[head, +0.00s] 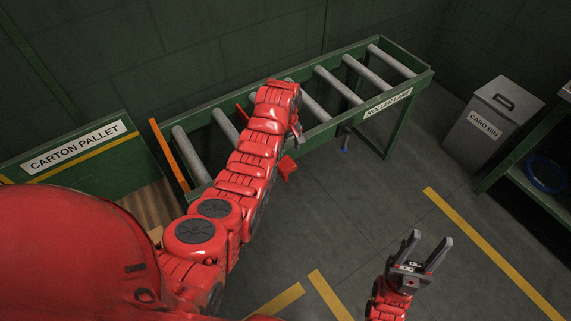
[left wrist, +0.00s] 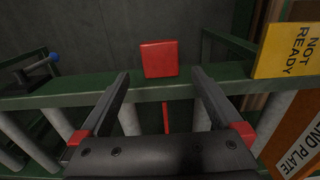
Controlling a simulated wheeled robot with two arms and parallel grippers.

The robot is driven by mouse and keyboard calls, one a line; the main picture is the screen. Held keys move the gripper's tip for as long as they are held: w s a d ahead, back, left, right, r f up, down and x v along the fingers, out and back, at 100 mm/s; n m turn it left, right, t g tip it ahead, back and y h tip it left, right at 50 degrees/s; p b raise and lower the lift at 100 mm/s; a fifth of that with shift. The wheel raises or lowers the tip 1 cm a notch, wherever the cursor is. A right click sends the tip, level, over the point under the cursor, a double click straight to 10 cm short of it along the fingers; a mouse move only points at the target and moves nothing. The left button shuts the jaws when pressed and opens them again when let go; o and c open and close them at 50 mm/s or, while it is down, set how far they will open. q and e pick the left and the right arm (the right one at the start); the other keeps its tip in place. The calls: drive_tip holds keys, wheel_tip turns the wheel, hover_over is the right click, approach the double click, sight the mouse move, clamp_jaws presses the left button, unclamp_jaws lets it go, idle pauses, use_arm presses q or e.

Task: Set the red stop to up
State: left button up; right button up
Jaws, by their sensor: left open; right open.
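The red stop shows in the left wrist view as a red block (left wrist: 159,58) just past the green rail, with a thin red bar (left wrist: 166,118) among the rollers on the near side. In the head view a red piece (head: 288,169) hangs outside the lane's front rail, beside my left gripper. My left gripper (left wrist: 160,76) is open, with its fingers to either side of the red block and no visible contact. In the head view my left forearm mostly hides this gripper. My right gripper (head: 429,249) is open and empty above the floor.
The green roller lane (head: 408,103) runs along the wall. A blue-tipped lever (left wrist: 54,57) stands out from its rail. A yellow "NOT READY" plate (left wrist: 285,50) and orange end plate (left wrist: 292,135) are at right. A card bin (head: 483,125) stands beyond; the floor between is clear.

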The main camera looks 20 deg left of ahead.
sight(285, 163)
use_arm(q)
wheel_tip(285, 163, down, 6)
drive_tip(key=shift+f, duration=0.25)
clamp_jaws()
idle(0.6)
